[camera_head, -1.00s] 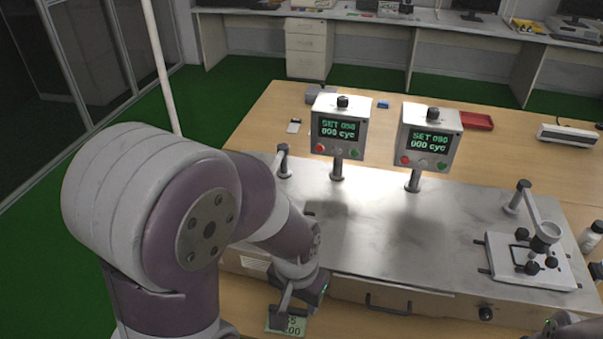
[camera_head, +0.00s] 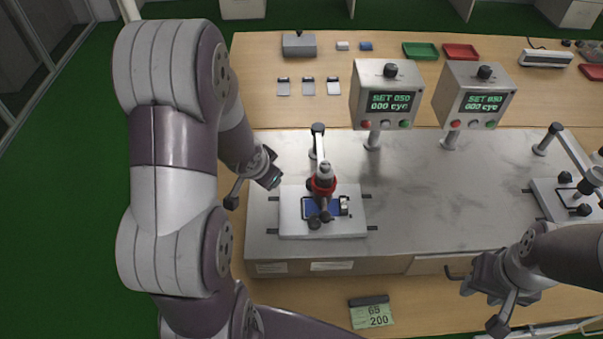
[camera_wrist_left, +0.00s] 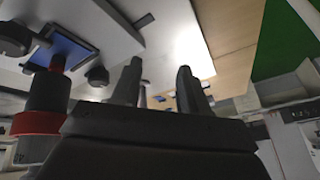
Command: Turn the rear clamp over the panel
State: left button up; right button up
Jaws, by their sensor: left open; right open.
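In the head view the blue panel (camera_head: 307,208) lies on a white fixture plate (camera_head: 352,224), under a press head with a red ring (camera_head: 323,186). Dark clamp knobs (camera_head: 314,222) show at the panel's front; the press head covers part of the panel's rear, so I cannot make out the rear clamp there. My left gripper (camera_head: 252,191) is open and empty, left of the plate. In the left wrist view its fingers (camera_wrist_left: 158,86) are apart, with the panel (camera_wrist_left: 72,48) and black knobs (camera_wrist_left: 97,76) to their left. My right gripper (camera_head: 483,308) is open and empty at the front right.
Two counter boxes (camera_head: 386,92) (camera_head: 475,95) stand on posts behind the fixture. A second fixture plate (camera_head: 545,194) is at the right. A card (camera_head: 372,315) lies at the front. Green (camera_head: 421,50) and red (camera_head: 461,51) trays lie at the back. The metal top between fixtures is clear.

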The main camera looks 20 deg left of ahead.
aim_at(303, 194)
pick_arm(q)
jog(key=a+m+t+h+p, duration=0.1)
jog(key=m+t+h+p, duration=0.1)
jog(key=h, duration=0.1)
jog(key=a+m+h+p, duration=0.1)
jog(key=shift+w+a+t+p, duration=0.25)
jog(key=shift+a+t+p, duration=0.1)
jog(key=shift+t, duration=0.05)
jog(key=s+d+r+m+t+h+p, duration=0.1)
jog(key=s+d+m+t+h+p, duration=0.1)
jog(key=s+h, duration=0.4)
jog(key=p+x, duration=0.1)
jog(key=x, duration=1.1)
jog(key=shift+s+d+p, duration=0.1)
jog(key=shift+d+p, duration=0.15)
jog(key=shift+p, duration=0.05)
jog(key=shift+w+d+f, duration=0.25)
jog(key=shift+w+d, duration=0.05)
jog(key=c, duration=0.8)
pick_arm(e)
notch_tip(303, 194, up, 10)
jog(key=shift+d+f, duration=0.15)
